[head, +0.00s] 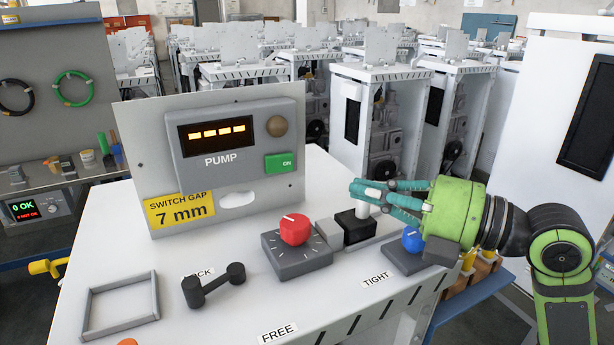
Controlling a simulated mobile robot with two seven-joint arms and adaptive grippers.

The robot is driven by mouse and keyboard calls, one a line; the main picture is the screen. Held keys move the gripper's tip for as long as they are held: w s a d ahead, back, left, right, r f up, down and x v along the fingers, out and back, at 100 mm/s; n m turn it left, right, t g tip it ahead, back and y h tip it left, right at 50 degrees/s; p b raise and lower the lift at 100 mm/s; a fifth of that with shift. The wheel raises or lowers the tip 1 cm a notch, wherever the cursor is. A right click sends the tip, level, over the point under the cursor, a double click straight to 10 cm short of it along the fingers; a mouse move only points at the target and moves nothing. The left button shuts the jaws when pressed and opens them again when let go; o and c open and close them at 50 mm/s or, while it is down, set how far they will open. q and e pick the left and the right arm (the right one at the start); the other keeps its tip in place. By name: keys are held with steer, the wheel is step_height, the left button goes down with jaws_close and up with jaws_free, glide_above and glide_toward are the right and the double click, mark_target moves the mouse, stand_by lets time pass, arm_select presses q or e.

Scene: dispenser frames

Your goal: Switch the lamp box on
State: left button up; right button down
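A grey panel box marked PUMP (222,161) stands on the white bench, with an amber row of dashes in its dark display (217,131). A round brown lamp (277,126), looking unlit, and a green ON plate (280,163) are on its right side. A black block with a white upright lever (363,209) stands to the right of the red knob. My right gripper (366,191) reaches in from the right with its teal fingertips at the lever's top. The fingers overlap there, so I cannot tell whether they grip it.
A red knob on a grey base (295,229), a blue knob (412,240), a black handle (214,287) and an empty grey frame (121,307) sit on the bench (225,325). A yellow SWITCH GAP 7 mm label (180,210) is on the panel. White machines fill the background.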

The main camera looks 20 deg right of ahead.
mark_target(286, 167)
steer(key=p+x, duration=0.2)
steer(key=x, duration=0.2)
steer(key=p+x, duration=0.3)
steer(key=x, duration=0.1)
steer(key=shift+w+a+r, duration=0.2)
steer(key=shift+w+a, duration=0.05)
steer(key=shift+w+a+f+p, duration=0.2)
steer(key=shift+w+a+p, duration=0.1)
steer(key=shift+w+a, duration=0.2)
steer(key=b, duration=0.1)
steer(key=w+b, duration=0.1)
steer(key=shift+d+f+b, duration=0.2)
steer(key=shift+f+b, duration=0.15)
steer(key=shift+r, duration=0.3)
steer(key=shift+w, duration=0.1)
steer(key=shift+d, duration=0.1)
steer(key=v, duration=1.2)
